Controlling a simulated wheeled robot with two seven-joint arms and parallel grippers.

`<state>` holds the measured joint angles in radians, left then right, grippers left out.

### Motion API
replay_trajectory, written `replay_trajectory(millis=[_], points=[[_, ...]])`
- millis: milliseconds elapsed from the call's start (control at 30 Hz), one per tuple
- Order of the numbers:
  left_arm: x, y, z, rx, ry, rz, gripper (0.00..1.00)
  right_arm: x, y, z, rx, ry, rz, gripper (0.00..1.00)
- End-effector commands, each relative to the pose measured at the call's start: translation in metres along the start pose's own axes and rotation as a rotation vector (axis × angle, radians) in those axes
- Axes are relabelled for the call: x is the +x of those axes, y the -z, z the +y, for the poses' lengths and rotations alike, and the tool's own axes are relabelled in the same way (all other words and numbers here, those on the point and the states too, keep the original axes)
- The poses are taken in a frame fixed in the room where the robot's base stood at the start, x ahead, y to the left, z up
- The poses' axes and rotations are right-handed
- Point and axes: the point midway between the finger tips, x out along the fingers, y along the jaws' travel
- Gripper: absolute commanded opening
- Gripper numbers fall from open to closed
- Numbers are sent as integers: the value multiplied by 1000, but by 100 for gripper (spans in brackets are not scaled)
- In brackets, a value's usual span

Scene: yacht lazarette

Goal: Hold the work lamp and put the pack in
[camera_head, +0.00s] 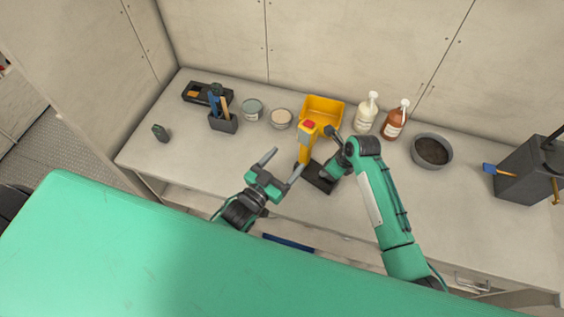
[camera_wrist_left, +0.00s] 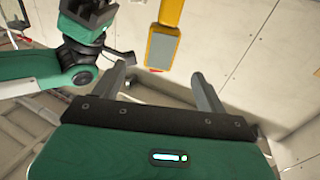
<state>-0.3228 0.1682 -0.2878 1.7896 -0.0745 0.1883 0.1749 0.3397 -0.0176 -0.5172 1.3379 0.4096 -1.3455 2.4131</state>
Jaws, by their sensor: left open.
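A small dark green block (camera_head: 160,133), possibly the pack, lies at the bench's left.
Along the back are a black tray (camera_head: 207,92), a tool holder (camera_head: 223,123), two round tins (camera_head: 252,109), a yellow bin (camera_head: 323,109), two pump bottles (camera_head: 367,113) and a grey bowl (camera_head: 432,151). A grey box (camera_head: 525,170) stands far right. The bench's left front is clear.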

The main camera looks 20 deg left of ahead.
Motion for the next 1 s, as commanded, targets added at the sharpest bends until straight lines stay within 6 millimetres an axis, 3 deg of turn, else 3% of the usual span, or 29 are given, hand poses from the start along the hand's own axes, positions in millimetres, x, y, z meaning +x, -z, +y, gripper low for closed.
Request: replay_trajectory(millis=[267,700,1000], points=[[11,-6,-6,40,-11,-48,75,0,0,0,0,0,0,0],[86,-9,-5,39,-10,-47,75,0,0,0,0,0,-1,0],[116,-11,-4,39,-10,-48,75,0,0,0,0,0,-1,0]])
